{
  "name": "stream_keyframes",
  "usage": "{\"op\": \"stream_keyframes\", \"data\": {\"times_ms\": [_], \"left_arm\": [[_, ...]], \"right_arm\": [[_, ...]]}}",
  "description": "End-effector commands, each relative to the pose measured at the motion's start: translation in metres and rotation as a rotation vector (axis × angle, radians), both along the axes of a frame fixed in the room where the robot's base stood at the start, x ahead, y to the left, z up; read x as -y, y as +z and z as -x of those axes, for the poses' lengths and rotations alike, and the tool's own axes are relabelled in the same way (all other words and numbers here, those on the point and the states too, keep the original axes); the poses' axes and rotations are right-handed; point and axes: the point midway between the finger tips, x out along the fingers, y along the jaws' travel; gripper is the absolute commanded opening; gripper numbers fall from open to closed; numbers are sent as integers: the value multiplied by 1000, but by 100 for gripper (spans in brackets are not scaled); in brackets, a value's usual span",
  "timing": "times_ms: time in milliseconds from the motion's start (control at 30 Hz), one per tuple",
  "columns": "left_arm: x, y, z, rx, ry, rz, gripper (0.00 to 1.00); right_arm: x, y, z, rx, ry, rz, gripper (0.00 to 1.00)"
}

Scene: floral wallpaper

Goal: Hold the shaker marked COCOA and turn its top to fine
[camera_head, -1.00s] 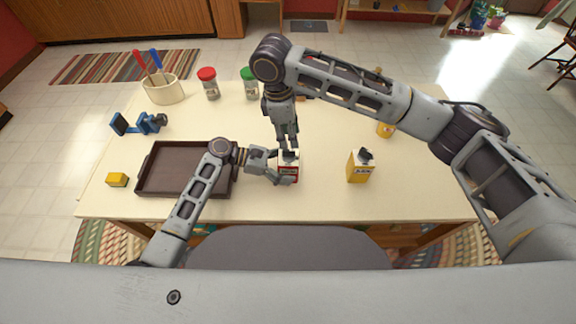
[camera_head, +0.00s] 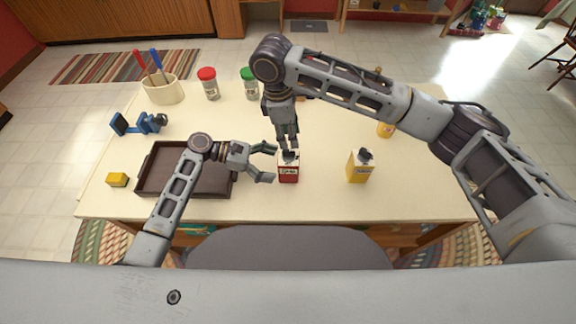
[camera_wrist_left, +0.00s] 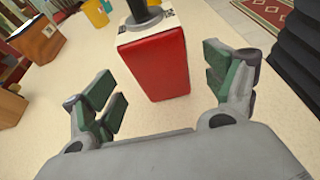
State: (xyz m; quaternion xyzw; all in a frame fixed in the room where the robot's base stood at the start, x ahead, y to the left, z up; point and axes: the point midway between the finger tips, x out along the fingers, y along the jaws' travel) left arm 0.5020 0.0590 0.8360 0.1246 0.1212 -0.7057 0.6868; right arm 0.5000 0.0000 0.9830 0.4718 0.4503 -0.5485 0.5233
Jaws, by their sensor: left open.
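A red shaker (camera_head: 288,174) with a white upper part and a dark top stands upright on the table; its label is too small to read surely. It fills the middle of the left wrist view (camera_wrist_left: 158,66), where its dark knob (camera_wrist_left: 145,14) shows at the upper edge. My left gripper (camera_head: 270,163) is open just left of the shaker, its fingers apart and clear of it. My right gripper (camera_head: 289,146) points down from above, fingertips at the shaker's top; whether they grip the knob is unclear. A yellow shaker (camera_head: 359,170) with a dark top stands to the right, its label unclear.
A brown tray (camera_head: 150,181) lies left, partly under my left arm. A yellow block (camera_head: 117,180), blue device (camera_head: 140,123), utensil holder (camera_head: 163,92), red-lidded jar (camera_head: 209,86) and green-lidded jar (camera_head: 250,86) stand around it. Table between the two shakers is clear.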

Motion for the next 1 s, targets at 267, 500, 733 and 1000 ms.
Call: {"op": "stream_keyframes", "data": {"times_ms": [267, 500, 733, 1000], "left_arm": [[-39, 13, -1, -1, 1, -3, 86], [-56, 19, -1, -1, 0, -2, 86], [-58, 21, -1, -1, 0, -1, 86], [-58, 21, -2, -1, 0, -1, 86]], "right_arm": [[0, 0, 0, 0, 0, 0, 37], [0, 0, 0, 0, 0, 0, 37], [0, 0, 0, 0, 0, 0, 37], [0, 0, 0, 0, 0, 0, 37]]}}
